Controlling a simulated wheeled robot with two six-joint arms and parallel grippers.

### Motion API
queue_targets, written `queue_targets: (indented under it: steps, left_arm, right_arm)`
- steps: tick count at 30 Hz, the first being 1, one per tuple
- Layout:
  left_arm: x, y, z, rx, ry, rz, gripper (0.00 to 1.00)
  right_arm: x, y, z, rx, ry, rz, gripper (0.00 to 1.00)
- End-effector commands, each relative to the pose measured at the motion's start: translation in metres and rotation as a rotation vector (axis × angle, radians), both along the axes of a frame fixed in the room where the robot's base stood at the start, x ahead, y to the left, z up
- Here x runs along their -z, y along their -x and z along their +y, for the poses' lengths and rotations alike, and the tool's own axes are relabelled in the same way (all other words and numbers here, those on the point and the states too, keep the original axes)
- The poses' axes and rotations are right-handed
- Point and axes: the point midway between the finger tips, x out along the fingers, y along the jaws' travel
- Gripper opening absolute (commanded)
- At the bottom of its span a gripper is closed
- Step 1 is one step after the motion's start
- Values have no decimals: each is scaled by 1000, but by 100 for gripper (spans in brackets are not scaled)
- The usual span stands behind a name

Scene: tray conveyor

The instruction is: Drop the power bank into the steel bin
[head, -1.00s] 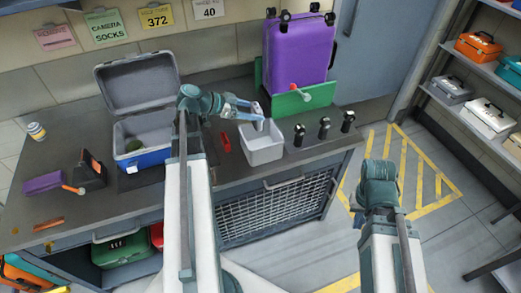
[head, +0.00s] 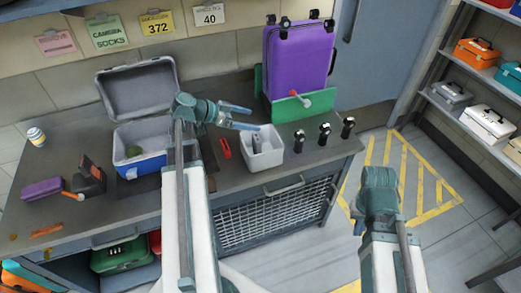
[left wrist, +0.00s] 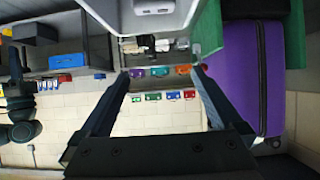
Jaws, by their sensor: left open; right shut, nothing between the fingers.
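The pale grey bin (head: 266,160) stands near the front edge of the bench, right of its middle. The power bank (head: 257,143), a small grey block, stands upright or slightly tilted inside it, its top showing below the rim. My left gripper (head: 254,117) is open and empty, above and behind the bin. In the left wrist view its two fingers (left wrist: 161,76) are spread with nothing between them, and part of the bin (left wrist: 150,22) shows at the top. My right arm shows at the right of the head view, but its gripper fingers do not.
An open blue cooler (head: 143,163) stands left of the bin. A red object (head: 225,148) lies between them. Several dark upright items (head: 324,134) stand right of the bin. A purple suitcase (head: 298,58) and green panel (head: 290,108) stand behind.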

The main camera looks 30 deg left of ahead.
Motion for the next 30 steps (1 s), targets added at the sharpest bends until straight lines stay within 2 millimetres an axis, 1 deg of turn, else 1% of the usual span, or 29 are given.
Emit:
queue_targets:
  steps: [1,6,12,15,21,30]
  left_arm:
    - [-11,8,6,-3,0,0,100]
    - [-30,33,29,-4,0,0,100]
    - [-47,59,51,-4,1,-1,100]
    - [-53,68,59,-3,1,0,100]
    - [-58,78,67,0,1,-1,100]
    - [-58,80,68,0,1,-1,100]
  right_arm:
    - [-11,0,0,0,0,0,0]
    - [-30,0,0,0,0,0,0]
    - [-47,0,0,0,0,0,0]
    - [-53,0,0,0,0,0,0]
    - [-58,0,0,0,0,0,0]
    - [-57,0,0,0,0,0,0]
